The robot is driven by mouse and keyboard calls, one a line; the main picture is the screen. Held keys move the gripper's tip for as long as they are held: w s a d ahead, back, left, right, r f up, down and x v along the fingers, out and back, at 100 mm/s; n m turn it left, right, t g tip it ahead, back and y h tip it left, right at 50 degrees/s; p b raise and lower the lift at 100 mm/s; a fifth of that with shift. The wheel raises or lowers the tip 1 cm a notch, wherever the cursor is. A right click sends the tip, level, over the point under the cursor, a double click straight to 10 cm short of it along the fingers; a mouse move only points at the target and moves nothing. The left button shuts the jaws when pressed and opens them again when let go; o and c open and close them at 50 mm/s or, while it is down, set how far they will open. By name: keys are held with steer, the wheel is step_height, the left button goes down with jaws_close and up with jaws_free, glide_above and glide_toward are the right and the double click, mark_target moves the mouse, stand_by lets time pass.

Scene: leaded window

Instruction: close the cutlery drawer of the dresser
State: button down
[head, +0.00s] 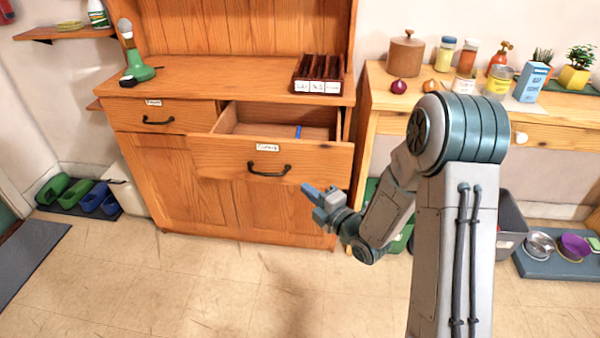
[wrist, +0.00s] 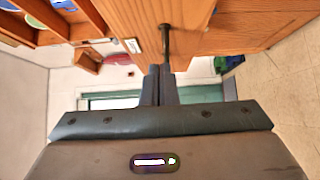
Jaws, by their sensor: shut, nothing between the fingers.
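The wooden dresser (head: 150,195) stands against the wall in the head view. Its right-hand drawer (head: 315,158), with a small label and a dark handle (head: 268,169), is pulled well out. The label is too small to read surely. A blue item (head: 298,132) lies inside the drawer. My gripper (head: 308,189) is shut and empty, in front of and below the right part of the drawer front. In the wrist view, the shut fingers (wrist: 158,72) point toward a dark handle (wrist: 166,40) on a wooden front. I cannot tell whether they touch it.
The left drawer (head: 160,118) of the dresser is shut. A dark box with labelled slots (head: 318,75) and a green object (head: 138,68) stand on the dresser top. A side table (head: 400,105) with jars is at the right. The floor (head: 190,285) in front is clear.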

steer(key=w+a, duration=0.1)
steer(key=w, duration=0.1)
steer(key=w+a, duration=0.1)
steer(key=w, duration=0.1)
steer(key=w+a, duration=0.1)
steer(key=w, duration=0.1)
steer(key=shift+w+a, duration=0.15)
steer(key=shift+w, duration=0.7)
